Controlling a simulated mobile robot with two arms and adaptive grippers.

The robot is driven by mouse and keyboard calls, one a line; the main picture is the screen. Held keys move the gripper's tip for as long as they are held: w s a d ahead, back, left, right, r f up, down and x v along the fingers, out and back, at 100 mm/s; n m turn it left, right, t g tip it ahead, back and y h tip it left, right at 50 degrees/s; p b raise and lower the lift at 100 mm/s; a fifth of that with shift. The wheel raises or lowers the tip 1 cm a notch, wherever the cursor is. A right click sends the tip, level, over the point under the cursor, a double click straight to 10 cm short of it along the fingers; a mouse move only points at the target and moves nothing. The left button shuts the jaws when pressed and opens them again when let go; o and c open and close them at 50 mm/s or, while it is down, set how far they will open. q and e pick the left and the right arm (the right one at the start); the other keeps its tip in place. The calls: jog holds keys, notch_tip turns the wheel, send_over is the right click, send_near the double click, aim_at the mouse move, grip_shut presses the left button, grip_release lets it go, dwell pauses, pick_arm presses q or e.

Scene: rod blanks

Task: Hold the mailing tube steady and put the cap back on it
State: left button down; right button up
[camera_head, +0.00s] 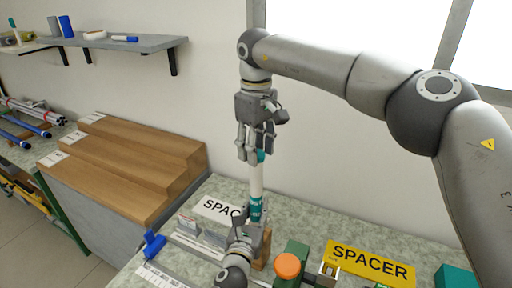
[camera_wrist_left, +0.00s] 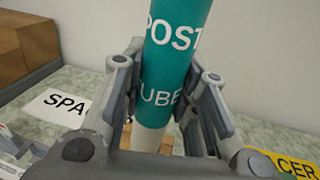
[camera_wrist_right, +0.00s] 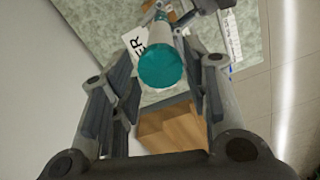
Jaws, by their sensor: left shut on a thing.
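The mailing tube (camera_head: 256,183) stands upright, white with a teal label near its lower part. In the left wrist view its label (camera_wrist_left: 178,62) reads "POST TUBE". My left gripper (camera_head: 250,222) is shut on the tube around the label. A teal cap (camera_head: 261,156) shows at the tube's upper end; in the right wrist view it is a round teal face (camera_wrist_right: 160,66) in line with the tube. My right gripper (camera_head: 256,150) points down over it with fingers spread on both sides, apart from it. Whether the cap is fully seated I cannot tell.
A wooden stepped block (camera_head: 130,165) stands at the left. A white sign (camera_head: 220,209), a yellow "SPACER" sign (camera_head: 370,265), an orange knob (camera_head: 287,265) and a blue clamp-like item (camera_head: 153,244) are on the speckled bench. A wall shelf (camera_head: 110,44) is at upper left.

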jog(key=shift+o, duration=0.7)
jog(key=shift+r, duration=2.2)
jog(key=shift+c, duration=0.4)
